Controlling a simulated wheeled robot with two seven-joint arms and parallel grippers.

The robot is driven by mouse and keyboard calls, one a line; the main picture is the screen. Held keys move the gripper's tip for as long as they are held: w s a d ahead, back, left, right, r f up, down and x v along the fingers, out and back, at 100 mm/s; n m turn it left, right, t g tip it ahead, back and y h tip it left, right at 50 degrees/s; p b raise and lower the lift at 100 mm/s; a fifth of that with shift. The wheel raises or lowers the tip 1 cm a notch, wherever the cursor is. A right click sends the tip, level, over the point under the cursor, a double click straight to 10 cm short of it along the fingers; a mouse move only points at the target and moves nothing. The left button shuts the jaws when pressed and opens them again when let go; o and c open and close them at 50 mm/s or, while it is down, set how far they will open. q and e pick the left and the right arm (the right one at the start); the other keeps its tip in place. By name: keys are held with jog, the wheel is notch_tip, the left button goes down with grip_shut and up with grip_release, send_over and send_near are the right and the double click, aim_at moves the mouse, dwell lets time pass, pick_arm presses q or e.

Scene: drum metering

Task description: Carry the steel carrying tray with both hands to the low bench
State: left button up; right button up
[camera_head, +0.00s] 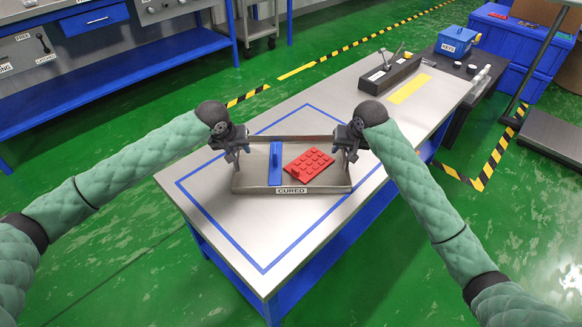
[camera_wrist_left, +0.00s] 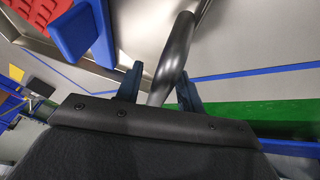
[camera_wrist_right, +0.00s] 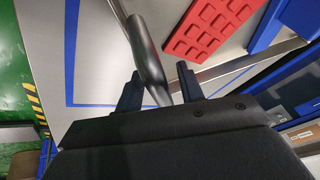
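The steel carrying tray (camera_head: 240,181), labelled CURED, appears to rest on the steel-topped table inside a blue outline. It holds a blue bar-shaped piece (camera_head: 275,165) and a red studded block (camera_head: 309,163). My left gripper (camera_head: 234,152) is at the tray's left end and my right gripper (camera_head: 347,150) is at its right end. In the left wrist view, the dark tray handle (camera_wrist_left: 175,62) passes between the open fingers (camera_wrist_left: 160,85). In the right wrist view, the other handle (camera_wrist_right: 146,50) lies between the open fingers (camera_wrist_right: 158,82), with a gap on one side.
The steel-topped table (camera_head: 290,243) has bare space around the tray. A dark fixture block (camera_head: 390,73) and a yellow patch (camera_head: 410,88) are at its far end. A blue box (camera_head: 457,41) stands beyond. A low dark platform (camera_head: 553,135) is at right. Green floor surrounds the table.

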jog(key=shift+a, duration=0.1)
pick_arm(q)
jog(key=v, duration=1.1)
jog(key=shift+r, duration=0.35)
pick_arm(e)
jog(key=v, duration=1.2)
pick_arm(q)
jog(key=shift+s+a, duration=0.1)
pick_arm(e)
jog(key=shift+w, duration=0.1)
